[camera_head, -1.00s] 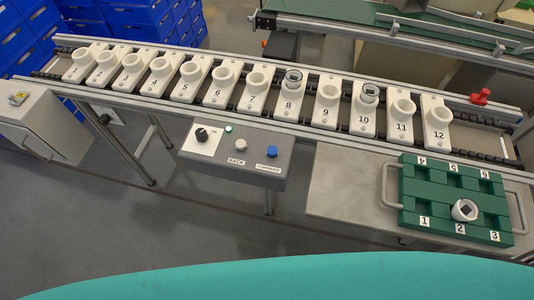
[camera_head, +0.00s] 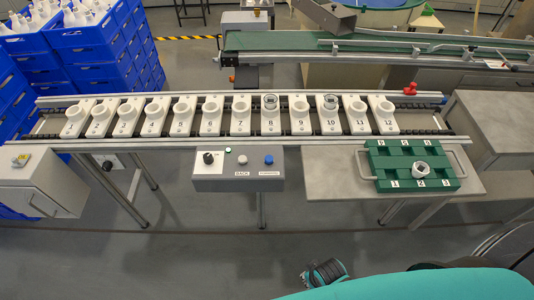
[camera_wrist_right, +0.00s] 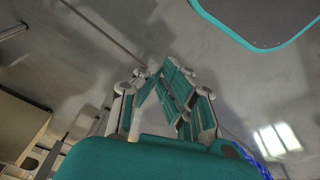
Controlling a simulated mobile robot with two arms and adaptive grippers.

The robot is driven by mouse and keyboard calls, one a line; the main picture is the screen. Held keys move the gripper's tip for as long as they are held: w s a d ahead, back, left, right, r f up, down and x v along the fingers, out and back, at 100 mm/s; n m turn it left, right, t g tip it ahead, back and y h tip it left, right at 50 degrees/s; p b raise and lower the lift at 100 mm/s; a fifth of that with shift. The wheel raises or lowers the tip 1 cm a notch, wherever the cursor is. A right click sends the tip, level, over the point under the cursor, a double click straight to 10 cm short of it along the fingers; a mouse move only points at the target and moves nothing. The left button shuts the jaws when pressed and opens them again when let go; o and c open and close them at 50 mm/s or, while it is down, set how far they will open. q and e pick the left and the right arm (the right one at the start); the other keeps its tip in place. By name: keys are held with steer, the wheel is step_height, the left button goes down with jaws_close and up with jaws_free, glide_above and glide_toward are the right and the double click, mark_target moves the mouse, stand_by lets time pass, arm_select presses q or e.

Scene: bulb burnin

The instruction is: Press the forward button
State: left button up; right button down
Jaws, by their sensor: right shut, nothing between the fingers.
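The blue forward button (camera_head: 268,159) sits at the right of the grey control box (camera_head: 215,184), above a label reading FORWARD. A white button (camera_head: 242,160) is left of it above the BACK label. A black knob (camera_head: 208,157) and a small green light (camera_head: 228,150) are further left. Nothing touches the buttons. My right gripper (camera_wrist_right: 161,74) shows in the right wrist view, shut and empty, with floor behind it. The control box is not visible in that view. My left gripper is not in view.
The conveyor (camera_head: 240,138) behind the box carries numbered white holders; numbers 8 and 10 hold clear glass-topped items. A green tray (camera_head: 449,185) with a white piece stands on the side table (camera_head: 325,186). Blue crates (camera_head: 85,45) stand at left. Space before the box is clear.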

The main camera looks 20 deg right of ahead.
steer(key=w+a+r+n+t+y+p, duration=0.1)
steer(key=w+r+n+p, duration=0.3)
steer(key=r, duration=1)
steer(key=w+a+r+n+t+p, duration=0.15)
steer(key=w+r+p, duration=0.35)
steer(key=r, duration=1)
steer(key=w+r+n+t+y, duration=0.1)
steer(key=w+r+n+t, duration=0.1)
steer(key=w+n, duration=0.9)
steer(key=w+r+n+t+y, duration=0.1)
steer(key=w+r+n+t, duration=0.1)
steer(key=w+n, duration=1)
steer(key=w, duration=0.2)
steer(key=shift+w, duration=0.35)
steer(key=shift+r, duration=0.1)
